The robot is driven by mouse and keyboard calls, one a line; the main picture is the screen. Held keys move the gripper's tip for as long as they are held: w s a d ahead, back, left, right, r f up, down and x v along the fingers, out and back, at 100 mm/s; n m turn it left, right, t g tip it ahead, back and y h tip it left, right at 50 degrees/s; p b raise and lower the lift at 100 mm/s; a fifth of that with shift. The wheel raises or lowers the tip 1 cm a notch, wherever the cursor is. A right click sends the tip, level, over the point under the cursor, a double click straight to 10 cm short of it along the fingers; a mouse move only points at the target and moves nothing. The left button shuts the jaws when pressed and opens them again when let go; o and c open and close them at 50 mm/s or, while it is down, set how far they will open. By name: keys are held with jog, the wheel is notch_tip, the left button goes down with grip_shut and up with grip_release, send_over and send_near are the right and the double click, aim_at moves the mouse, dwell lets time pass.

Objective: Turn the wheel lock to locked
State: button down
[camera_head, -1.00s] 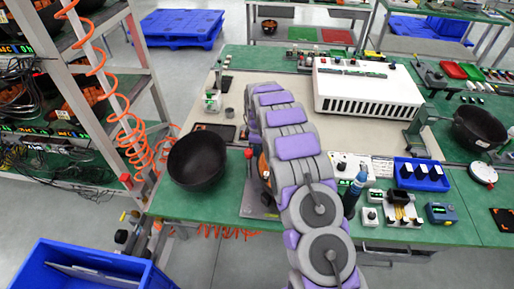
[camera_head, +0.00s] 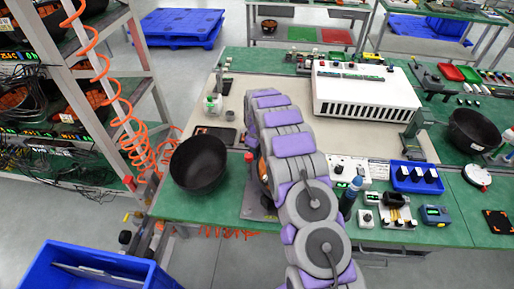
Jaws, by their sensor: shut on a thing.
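I cannot make out a wheel lock in this view. My purple and grey arm rises from the bottom centre and leans over the green bench (camera_head: 222,208). The arm's own links cover its far end, so my gripper and anything in it are hidden. A piece of something orange (camera_head: 262,166) shows at the left edge of the arm; I cannot tell what it is.
A shelf rack (camera_head: 140,55) with bowls and a coiled orange hose (camera_head: 140,150) stands left. A black bowl (camera_head: 199,163) sits on the bench left of my arm. A white vented box (camera_head: 367,90) and a blue tray (camera_head: 416,178) lie right. A blue bin (camera_head: 95,258) is front left.

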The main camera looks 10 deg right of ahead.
jog(key=m+p, duration=0.2)
jog(key=m, duration=0.1)
jog(key=m+p, duration=0.1)
jog(key=m, duration=0.1)
jog(key=shift+w+a+r, duration=0.15)
jog(key=shift+w+r, duration=0.05)
jog(key=shift+r, duration=0.05)
jog(key=m+p, duration=0.2)
jog(key=m, duration=0.3)
jog(key=shift+f+m, duration=0.1)
jog(key=shift+m, duration=0.2)
jog(key=c, duration=1.1)
grip_release()
jog(key=shift+f, duration=0.1)
jog(key=shift+o, duration=1.3)
notch_tip(320, 180, up, 17)
jog(key=p, duration=0.1)
jog(key=shift+p, duration=0.35)
